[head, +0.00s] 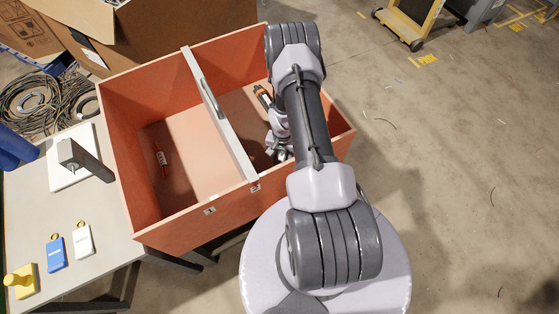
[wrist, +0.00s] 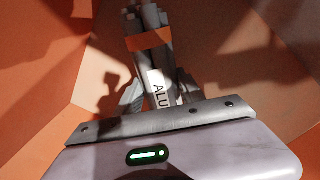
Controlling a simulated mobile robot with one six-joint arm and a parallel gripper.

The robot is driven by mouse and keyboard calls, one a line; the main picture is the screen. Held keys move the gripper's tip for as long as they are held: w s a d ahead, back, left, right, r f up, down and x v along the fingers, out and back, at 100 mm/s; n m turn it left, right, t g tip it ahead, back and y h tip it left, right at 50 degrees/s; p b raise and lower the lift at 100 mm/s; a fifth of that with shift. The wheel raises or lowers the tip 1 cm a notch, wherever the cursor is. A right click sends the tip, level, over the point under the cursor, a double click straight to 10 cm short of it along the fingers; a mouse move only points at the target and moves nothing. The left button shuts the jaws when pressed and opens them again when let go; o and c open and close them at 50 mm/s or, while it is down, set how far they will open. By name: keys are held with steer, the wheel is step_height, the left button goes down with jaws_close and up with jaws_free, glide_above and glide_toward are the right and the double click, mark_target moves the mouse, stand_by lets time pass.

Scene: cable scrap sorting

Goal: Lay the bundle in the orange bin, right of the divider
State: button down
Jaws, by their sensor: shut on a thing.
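The orange bin (head: 185,220) is an open box split by a pale divider (head: 222,122) into a left and a right compartment. My gripper (head: 278,152) is down inside the right compartment, partly hidden under my arm. In the wrist view, my gripper (wrist: 160,94) is shut on the bundle (wrist: 150,55), several grey cable lengths with an orange band and a white label reading ALU. Orange walls and floor surround it there. Whether the bundle touches the floor I cannot tell.
Small tags 1 (head: 210,211) and 2 (head: 255,188) mark the front wall. A grey table (head: 105,225) with blue and white tags stands left. A cardboard box (head: 150,40) is behind the bin.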

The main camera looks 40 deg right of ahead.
mark_target(282, 160)
steer(key=shift+f+b, duration=0.4)
steer(key=shift+f, duration=1)
steer(key=shift+f, duration=0.25)
steer(key=c, duration=0.7)
jaws_free()
steer(key=shift+r, duration=0.1)
